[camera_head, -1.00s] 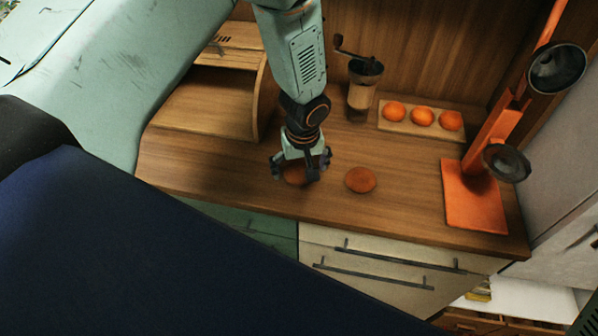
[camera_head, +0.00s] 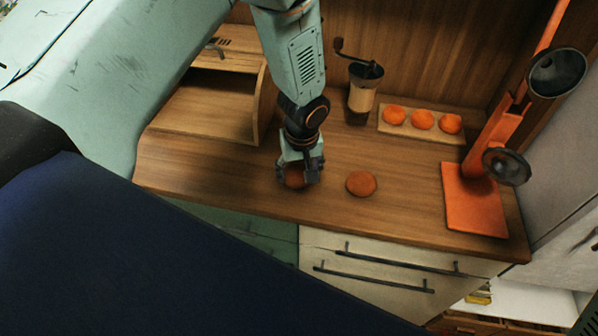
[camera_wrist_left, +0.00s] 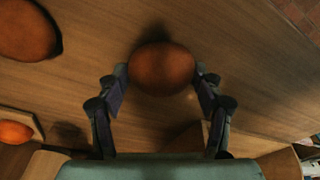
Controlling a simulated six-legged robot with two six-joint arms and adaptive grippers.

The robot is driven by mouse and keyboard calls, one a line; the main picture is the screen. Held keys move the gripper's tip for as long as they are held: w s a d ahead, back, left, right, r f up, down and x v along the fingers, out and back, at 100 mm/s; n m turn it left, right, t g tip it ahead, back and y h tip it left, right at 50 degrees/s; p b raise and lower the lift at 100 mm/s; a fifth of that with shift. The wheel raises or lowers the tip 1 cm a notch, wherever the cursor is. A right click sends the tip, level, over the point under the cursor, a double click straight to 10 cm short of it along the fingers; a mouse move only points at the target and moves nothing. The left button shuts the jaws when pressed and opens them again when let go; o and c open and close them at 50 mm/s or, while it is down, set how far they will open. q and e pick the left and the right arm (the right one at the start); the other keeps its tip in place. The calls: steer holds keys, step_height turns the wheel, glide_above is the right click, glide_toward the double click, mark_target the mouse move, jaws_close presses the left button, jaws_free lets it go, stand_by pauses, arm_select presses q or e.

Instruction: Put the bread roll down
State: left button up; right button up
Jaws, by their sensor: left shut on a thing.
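A round brown bread roll (camera_head: 294,178) is between the fingers of my left gripper (camera_head: 299,174), low over the wooden counter (camera_head: 220,190). In the left wrist view the fingers of my left gripper (camera_wrist_left: 161,82) press on both sides of the roll (camera_wrist_left: 161,66). I cannot tell whether the roll touches the counter. A second brown roll (camera_head: 361,183) lies on the counter to the right, apart from the gripper; it also shows at the upper left of the left wrist view (camera_wrist_left: 28,30). My right gripper is not in view.
A wooden bread box (camera_head: 205,108) stands at the left, a coffee grinder (camera_head: 362,88) at the back. A board (camera_head: 436,134) holds three orange fruits (camera_head: 422,120). An orange stand with dark cups (camera_head: 474,200) is at the right.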

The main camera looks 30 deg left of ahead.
mark_target(300, 171)
arm_select(q)
step_height(300, 171, up, 10)
steer(key=shift+f+p, duration=0.2)
steer(key=shift+p, duration=0.1)
